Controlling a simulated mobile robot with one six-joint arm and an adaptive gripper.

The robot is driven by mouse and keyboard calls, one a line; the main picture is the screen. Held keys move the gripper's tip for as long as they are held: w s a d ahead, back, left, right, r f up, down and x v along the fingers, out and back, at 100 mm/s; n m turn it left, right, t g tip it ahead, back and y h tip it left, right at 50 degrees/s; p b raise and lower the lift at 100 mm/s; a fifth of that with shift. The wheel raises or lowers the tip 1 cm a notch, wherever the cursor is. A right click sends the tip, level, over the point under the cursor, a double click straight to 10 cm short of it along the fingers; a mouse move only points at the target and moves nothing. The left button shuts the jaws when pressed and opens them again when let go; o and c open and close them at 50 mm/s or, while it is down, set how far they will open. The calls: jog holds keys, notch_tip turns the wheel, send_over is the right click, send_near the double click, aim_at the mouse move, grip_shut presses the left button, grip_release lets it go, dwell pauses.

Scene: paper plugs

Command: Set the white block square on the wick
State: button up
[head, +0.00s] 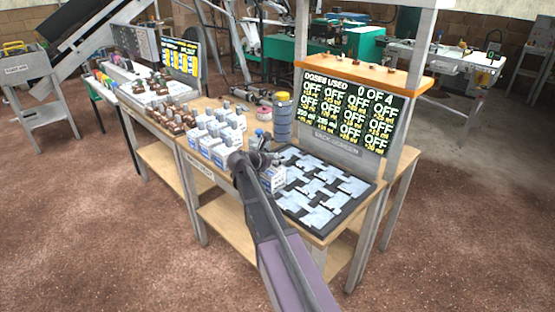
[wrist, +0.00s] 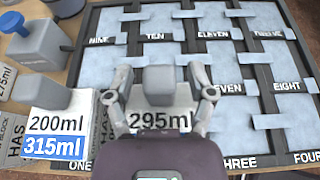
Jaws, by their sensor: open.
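A white block labelled 295ml (wrist: 160,121), with a grey knob on top, is under my gripper (wrist: 160,88) in the wrist view. My gripper is open, with one finger on each side of the knob and gaps visible. Pale blue interlocking pads (wrist: 148,60) lie on the board, with numbered labels; which one is the wick I cannot tell. The block's lower part and what lies beneath it are hidden.
A white block labelled 200ml and 315ml (wrist: 56,125) stands close at left. Several more white blocks (head: 216,137) crowd the bench there. A blue-grey cylinder (head: 281,118) stands behind. A display (head: 348,108) reading "DOSES USED 0 OF 4" rises behind the board.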

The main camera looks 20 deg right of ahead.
jog(key=shift+r, duration=0.15)
jog(key=shift+s+a+r+p, duration=0.25)
jog(key=shift+a+p, duration=0.2)
jog(key=shift+a, duration=0.15)
jog(key=p+v, duration=0.3)
jog(key=v, duration=0.7)
jog(key=shift+a+p, duration=0.3)
jog(key=shift+p, duration=0.1)
jog(key=shift+s+r, duration=0.1)
jog(key=s+a+f+m+g+y, duration=0.1)
jog(key=s+a+f+m+y, duration=0.3)
jog(key=s+m, duration=0.3)
jog(key=s+a+f+m+g+y, duration=0.2)
jog(key=s+a+f+m+y, duration=0.1)
jog(key=s+m, duration=0.4)
jog(key=s+a+f+m+g+y, duration=0.1)
jog(key=s+a+f+m+y, duration=0.3)
jog(key=s+m, duration=0.4)
jog(key=shift+a+f+g+y, duration=0.3)
jog(key=shift+a+y, duration=0.3)
jog(key=shift+y, duration=0.3)
